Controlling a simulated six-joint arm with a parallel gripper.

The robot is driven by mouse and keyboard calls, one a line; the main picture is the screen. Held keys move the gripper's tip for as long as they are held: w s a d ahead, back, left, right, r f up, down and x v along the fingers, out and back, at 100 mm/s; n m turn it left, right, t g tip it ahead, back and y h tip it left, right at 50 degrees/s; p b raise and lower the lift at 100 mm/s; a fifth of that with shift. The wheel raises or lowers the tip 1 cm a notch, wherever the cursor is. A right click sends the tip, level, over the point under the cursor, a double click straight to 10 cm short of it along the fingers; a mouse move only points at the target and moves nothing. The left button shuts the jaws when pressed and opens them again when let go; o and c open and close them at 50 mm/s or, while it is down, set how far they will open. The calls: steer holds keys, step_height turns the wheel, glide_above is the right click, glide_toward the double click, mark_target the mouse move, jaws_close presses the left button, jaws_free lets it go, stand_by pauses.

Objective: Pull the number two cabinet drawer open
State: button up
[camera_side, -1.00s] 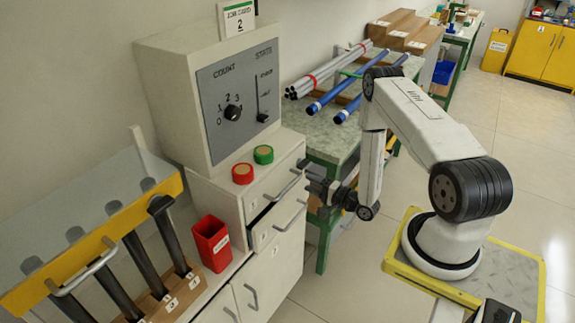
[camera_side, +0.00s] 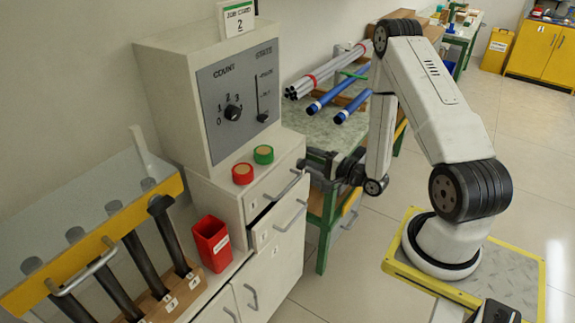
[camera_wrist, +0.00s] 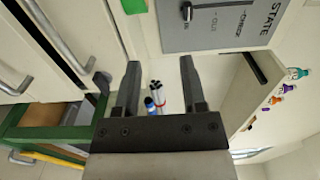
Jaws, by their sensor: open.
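The white cabinet (camera_side: 170,90) has two stacked drawers with bar handles. The upper drawer (camera_side: 262,192) looks closed. The lower drawer (camera_side: 277,231) stands out a little, with a dark gap along its top; its small label is too blurred to read surely. My gripper (camera_side: 316,165) is right of the upper drawer's handle, above the lower handle (camera_side: 291,218), apart from both as far as I can tell. In the wrist view my gripper (camera_wrist: 160,85) is open and empty, fingers spread; drawer handles (camera_wrist: 58,38) lie to its left.
A red tape roll (camera_side: 243,173) and a green one (camera_side: 264,154) sit on the cabinet ledge. A red bin (camera_side: 211,243) stands left of the drawers. Blue rods (camera_side: 338,90) lie on the bench (camera_side: 318,140) behind my gripper. Floor is clear in front of the cabinet.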

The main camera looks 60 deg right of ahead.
step_height(320, 180, up, 6)
steer(key=s+a, duration=0.1)
steer(key=shift+s+a+f, duration=0.25)
steer(key=shift+s+a, duration=0.05)
steer(key=shift+a, duration=0.1)
stand_by(0.4)
steer(key=n+g+y, duration=0.1)
steer(key=n+y, duration=0.4)
steer(key=y, duration=0.2)
glide_toward(298, 218)
steer(key=w, duration=0.3)
steer(key=shift+s+a, duration=0.25)
steer(key=shift+a, duration=0.2)
steer(key=shift+w, duration=0.1)
steer(key=shift+x, duration=3.85)
